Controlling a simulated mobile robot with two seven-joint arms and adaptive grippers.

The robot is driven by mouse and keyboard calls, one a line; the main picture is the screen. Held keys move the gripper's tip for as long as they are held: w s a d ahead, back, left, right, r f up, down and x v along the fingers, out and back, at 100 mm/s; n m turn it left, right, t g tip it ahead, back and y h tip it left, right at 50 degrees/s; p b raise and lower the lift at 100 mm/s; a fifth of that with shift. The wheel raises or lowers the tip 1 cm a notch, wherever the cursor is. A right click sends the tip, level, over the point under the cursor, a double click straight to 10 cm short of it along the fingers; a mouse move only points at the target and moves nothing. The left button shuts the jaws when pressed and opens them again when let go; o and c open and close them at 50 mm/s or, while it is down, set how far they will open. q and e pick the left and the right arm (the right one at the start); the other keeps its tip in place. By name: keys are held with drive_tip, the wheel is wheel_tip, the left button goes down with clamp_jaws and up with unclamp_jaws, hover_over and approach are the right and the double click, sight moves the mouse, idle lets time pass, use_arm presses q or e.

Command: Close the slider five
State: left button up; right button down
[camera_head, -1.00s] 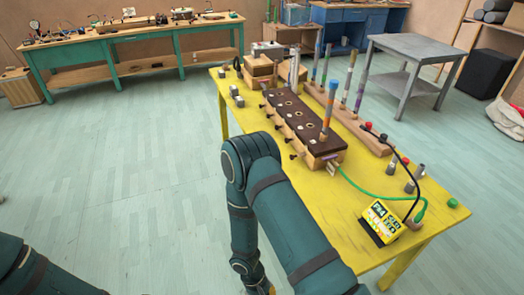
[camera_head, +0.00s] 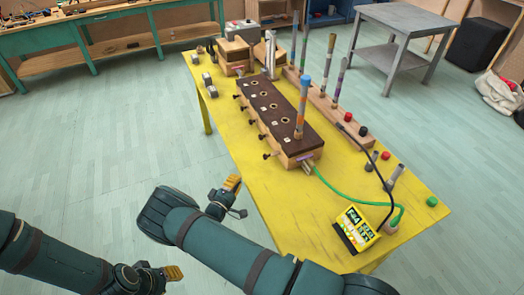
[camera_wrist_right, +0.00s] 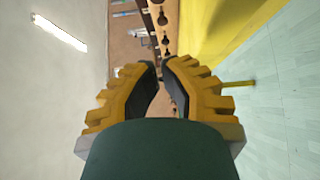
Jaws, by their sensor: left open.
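A long wooden box (camera_head: 275,108) with a dark brown top stands on the yellow table. Several black slider knobs stick out along its left side; the nearest knob (camera_head: 268,156) is at its front end. I see no numbers on them. My right gripper (camera_head: 234,183) is in front of and left of that knob, beyond the table's left edge, apart from the box. In the right wrist view (camera_wrist_right: 160,68) its fingers have a narrow empty gap, with knobs (camera_wrist_right: 163,20) beyond. My left gripper (camera_head: 174,273) is low at the front, away from the table, open and empty.
A striped tube (camera_head: 302,105) stands upright at the box's front end. A green cable (camera_head: 345,190) runs from there past a yellow display device (camera_head: 354,229). A wooden rail (camera_head: 328,105) with tubes lies right of the box. Small metal blocks (camera_head: 216,89) sit at the table's left edge.

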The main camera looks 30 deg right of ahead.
sight(264, 157)
drive_tip(key=x, duration=1)
drive_tip(key=shift+w+d+r, duration=0.15)
drive_tip(key=shift+w+d, duration=0.05)
drive_tip(key=shift+d, duration=0.05)
drive_tip(key=shift+s+d, duration=0.2)
drive_tip(key=shift+d, duration=1.5)
drive_tip(key=shift+s+d, duration=0.1)
drive_tip(key=d, duration=0.3)
drive_tip(key=shift+s+d, duration=0.1)
drive_tip(key=shift+d, duration=0.2)
drive_tip(key=shift+a, duration=0.1)
